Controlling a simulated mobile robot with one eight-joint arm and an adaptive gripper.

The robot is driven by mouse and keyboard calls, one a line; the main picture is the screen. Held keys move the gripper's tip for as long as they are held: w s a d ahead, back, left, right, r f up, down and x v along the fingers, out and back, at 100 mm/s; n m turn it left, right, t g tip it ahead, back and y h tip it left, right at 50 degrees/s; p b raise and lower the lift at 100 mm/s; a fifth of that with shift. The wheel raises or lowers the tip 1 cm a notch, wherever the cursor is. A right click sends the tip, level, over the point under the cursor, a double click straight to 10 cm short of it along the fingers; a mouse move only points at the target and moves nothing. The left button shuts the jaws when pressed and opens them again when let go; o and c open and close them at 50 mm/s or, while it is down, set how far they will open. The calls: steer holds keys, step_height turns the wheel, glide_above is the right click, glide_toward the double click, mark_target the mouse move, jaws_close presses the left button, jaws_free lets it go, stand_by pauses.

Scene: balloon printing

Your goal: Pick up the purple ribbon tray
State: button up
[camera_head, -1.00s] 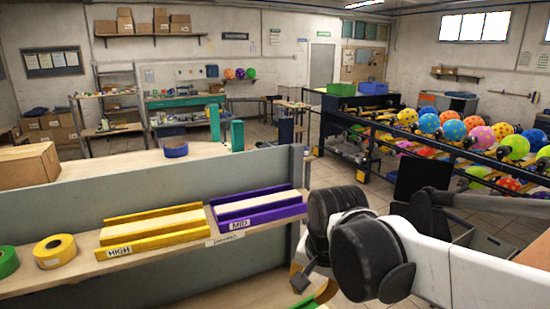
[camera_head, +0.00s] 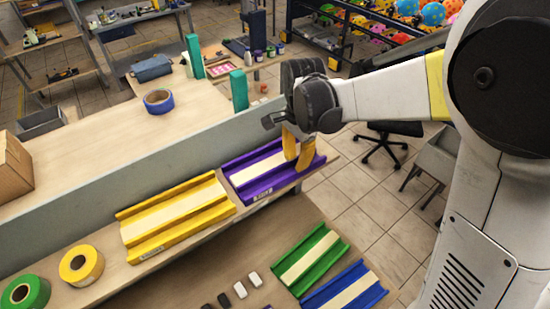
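The purple ribbon tray (camera_head: 246,172) lies on the shelf ledge, with a pale strip along its channel and a label on its front. My gripper (camera_head: 297,163) points down over the tray's right end. Its black body is above the tray, and its two yellow fingers reach down there. The fingertips overlap the tray in the picture and hide part of that end. I cannot tell whether they touch the tray or how wide they stand apart. The tray appears to rest on the ledge.
A yellow tray (camera_head: 138,242) lies left of the purple one, with yellow (camera_head: 97,266) and green (camera_head: 35,294) tape rolls further left. Green (camera_head: 324,241) and blue (camera_head: 369,280) trays lie on a lower surface. A grey panel (camera_head: 130,164) stands behind the ledge.

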mark_target(295, 173)
step_height(295, 173, down, 6)
steer(key=shift+s+a+r+p, duration=0.1)
steer(key=shift+p, duration=0.45)
jaws_close()
